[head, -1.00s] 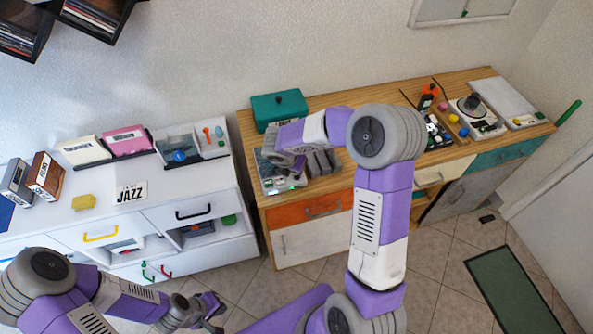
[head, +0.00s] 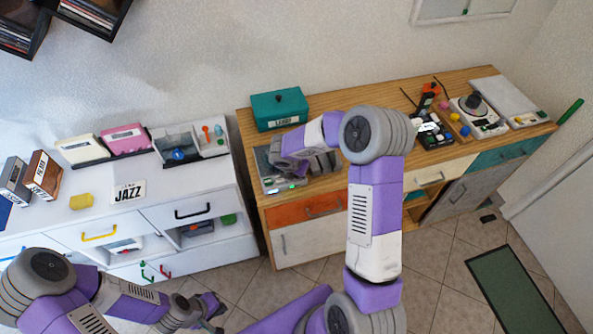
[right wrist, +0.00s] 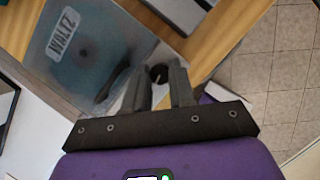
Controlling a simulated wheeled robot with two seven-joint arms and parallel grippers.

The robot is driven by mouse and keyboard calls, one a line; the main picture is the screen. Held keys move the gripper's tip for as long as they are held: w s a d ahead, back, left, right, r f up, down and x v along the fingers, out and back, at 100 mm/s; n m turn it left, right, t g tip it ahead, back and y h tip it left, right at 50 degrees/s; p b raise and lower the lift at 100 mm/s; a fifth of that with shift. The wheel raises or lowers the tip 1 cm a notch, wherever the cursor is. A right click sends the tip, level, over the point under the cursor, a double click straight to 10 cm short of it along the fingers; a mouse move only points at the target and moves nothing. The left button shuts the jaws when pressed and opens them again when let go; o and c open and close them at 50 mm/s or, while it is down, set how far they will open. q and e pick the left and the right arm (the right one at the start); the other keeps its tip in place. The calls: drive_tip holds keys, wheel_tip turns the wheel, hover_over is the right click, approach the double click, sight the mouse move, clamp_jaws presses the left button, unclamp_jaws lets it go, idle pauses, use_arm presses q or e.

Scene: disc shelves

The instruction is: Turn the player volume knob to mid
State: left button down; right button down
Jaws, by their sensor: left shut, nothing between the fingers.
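The player (head: 270,180) is a grey box at the left end of the wooden cabinet top, with a small green light on its front. In the right wrist view its translucent cover (right wrist: 80,70) shows a disc labelled WALTZ. The fingers are apart, with a gap visible beside the knob; contact is unclear. In the head view my right wrist hides the knob and much of the player. My left gripper (head: 214,309) is shut and empty, low in front of the white cabinet.
A teal box (head: 280,108) stands behind the player. A white cabinet (head: 60,215) at left holds disc cases and a JAZZ sleeve (head: 129,193). Other devices, including a turntable (head: 478,115), stand at the right end. The wooden top's middle is partly hidden by my arm.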

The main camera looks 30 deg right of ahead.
idle(0.3)
drive_tip(key=m+g, duration=0.1)
drive_tip(key=m, duration=0.3)
drive_tip(key=shift+w+a+h, duration=0.1)
drive_tip(key=shift+h, duration=0.2)
drive_tip(key=m+g, duration=0.1)
drive_tip(key=m, duration=0.1)
drive_tip(key=m+g, duration=0.1)
drive_tip(key=m, duration=0.2)
drive_tip(key=shift+w+m+g, duration=0.15)
drive_tip(key=shift+m+g, duration=0.15)
drive_tip(key=m+g, duration=0.1)
drive_tip(key=m, duration=0.1)
drive_tip(key=m+g+p, duration=0.1)
drive_tip(key=m, duration=0.2)
drive_tip(key=shift+w+y, duration=0.1)
drive_tip(key=shift+y, duration=0.3)
drive_tip(key=m, duration=0.2)
drive_tip(key=m+g+y, duration=0.1)
drive_tip(key=m, duration=0.2)
drive_tip(key=shift+d+y+p, duration=0.2)
drive_tip(key=shift+y+p, duration=0.1)
drive_tip(key=c, duration=1.2)
unclamp_jaws()
